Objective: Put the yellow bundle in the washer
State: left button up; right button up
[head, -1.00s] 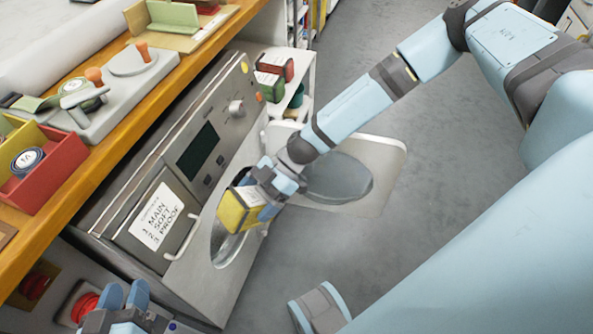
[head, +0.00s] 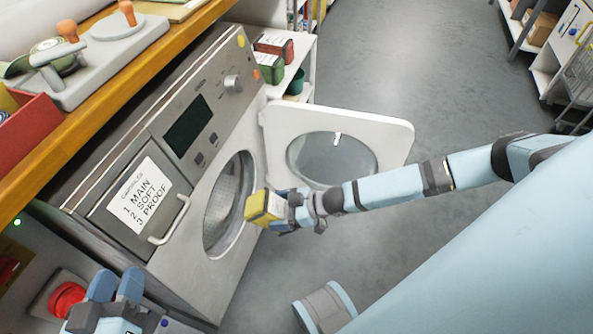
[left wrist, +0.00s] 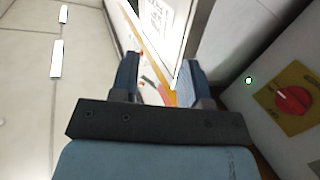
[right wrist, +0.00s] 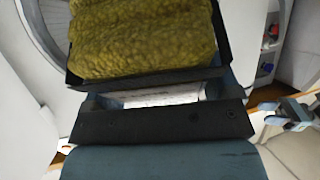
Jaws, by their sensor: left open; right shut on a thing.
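The yellow bundle (head: 263,207) is in my right gripper (head: 279,209), in front of the washer's round opening and a little to its right. It also fills the top of the right wrist view (right wrist: 145,40), with a dark band and a pale label by the jaws. The washer (head: 223,278) stands with its white door (head: 394,138) swung open to the right. Its drum opening (head: 226,200) is visible and looks empty, though its inside is only partly seen. My left gripper (head: 115,285) is open and empty at the lower left; its two fingers also show in the left wrist view (left wrist: 160,82).
A red button (head: 66,299) is close to my left gripper. A wooden counter (head: 110,82) with a grey press (head: 92,75) and a red bin (head: 22,135) runs above the washer. A shelf behind holds red and green bundles (head: 270,66). Grey floor at right is open.

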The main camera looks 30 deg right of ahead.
jog(key=s+d+f+m+t+h+b, duration=0.1)
jog(key=d+f+m+t+b, duration=0.1)
jog(key=f, duration=0.4)
jog(key=s+d+f+m+t+h+b, duration=0.1)
jog(key=s+d+f+t+b, duration=0.1)
jog(key=f, duration=0.5)
pick_arm(q)
jog(key=m+b, duration=0.1)
jog(key=b, duration=0.1)
jog(key=w+a+f+m+t+h+b, duration=0.1)
jog(key=m+b, duration=0.1)
jog(key=w+m+t+b, duration=0.1)
jog(key=b, duration=0.1)
jog(key=shift+w+a+f+m+h+b, duration=0.15)
jog(key=shift+w+f+m+h+b, duration=0.05)
jog(key=shift+f+m+h+b, duration=0.15)
pick_arm(e)
jog(key=w+a, duration=1.1)
jog(key=w, duration=0.3)
jog(key=w+a, duration=1.1)
jog(key=w, duration=0.3)
jog(key=shift+w+a+r, duration=0.2)
jog(key=shift+w, duration=0.15)
